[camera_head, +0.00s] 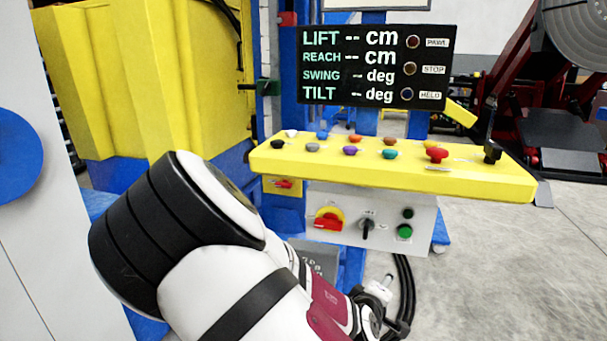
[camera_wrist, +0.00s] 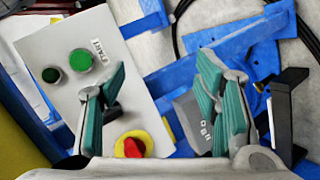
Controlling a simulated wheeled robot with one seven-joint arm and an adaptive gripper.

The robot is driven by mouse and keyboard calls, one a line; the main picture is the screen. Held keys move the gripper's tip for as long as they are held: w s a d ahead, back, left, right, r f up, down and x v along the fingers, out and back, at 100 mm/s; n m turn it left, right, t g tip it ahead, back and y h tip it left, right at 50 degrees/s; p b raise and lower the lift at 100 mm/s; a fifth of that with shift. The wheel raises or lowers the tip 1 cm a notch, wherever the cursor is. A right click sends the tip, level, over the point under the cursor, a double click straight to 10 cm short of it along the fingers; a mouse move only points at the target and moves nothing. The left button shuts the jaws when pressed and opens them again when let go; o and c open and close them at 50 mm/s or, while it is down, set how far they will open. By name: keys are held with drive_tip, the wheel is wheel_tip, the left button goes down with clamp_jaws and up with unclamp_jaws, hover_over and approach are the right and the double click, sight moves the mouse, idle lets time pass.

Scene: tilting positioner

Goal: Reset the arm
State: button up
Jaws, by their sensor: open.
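My gripper (camera_wrist: 163,85) is open and empty in the wrist view, its two teal-padded fingers apart in front of the grey switch box (camera_wrist: 45,38). In the head view my gripper (camera_head: 374,303) is low, below the switch box (camera_head: 325,195), partly hidden by my arm. The yellow console (camera_head: 470,180) carries several coloured buttons, a red mushroom button (camera_head: 437,155) and a black lever (camera_head: 492,152). The display (camera_head: 378,66) shows dashes for LIFT, REACH, SWING and TILT. Its PAWL, STOP and HELD lamps look dark.
The switch box bears a red-and-yellow rotary switch (camera_head: 328,219), a black selector (camera_head: 367,225) and a green button (camera_head: 405,232). Black cables (camera_head: 405,285) hang beside my gripper. A yellow machine body (camera_head: 150,80) stands left. Open floor (camera_head: 520,270) lies right.

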drive_tip(key=s+a+f+m+g+y, duration=0.1)
drive_tip(key=s+a+m+g+y, duration=0.15)
drive_tip(key=s+m+g, duration=0.35)
drive_tip(key=s+a+r+g+y, duration=0.2)
drive_tip(key=s+a+r+y, duration=0.25)
drive_tip(key=s+r, duration=0.5)
drive_tip(key=s+d+r+m+g, duration=0.15)
drive_tip(key=s+r, duration=0.25)
drive_tip(key=s, duration=0.4)
drive_tip(key=s+d+r, duration=0.3)
drive_tip(key=s+r, duration=0.1)
drive_tip(key=s, duration=0.4)
drive_tip(key=s+d+r+m+g, duration=0.1)
drive_tip(key=s+d+r, duration=0.1)
drive_tip(key=s+r, duration=0.4)
wheel_tip(320, 180, up, 21)
drive_tip(key=s+t+p, duration=0.1)
drive_tip(key=t+p, duration=0.3)
drive_tip(key=p, duration=1.7)
drive_tip(key=shift+s+h, duration=0.15)
drive_tip(key=shift+h, duration=0.15)
drive_tip(key=shift+a+r, duration=0.1)
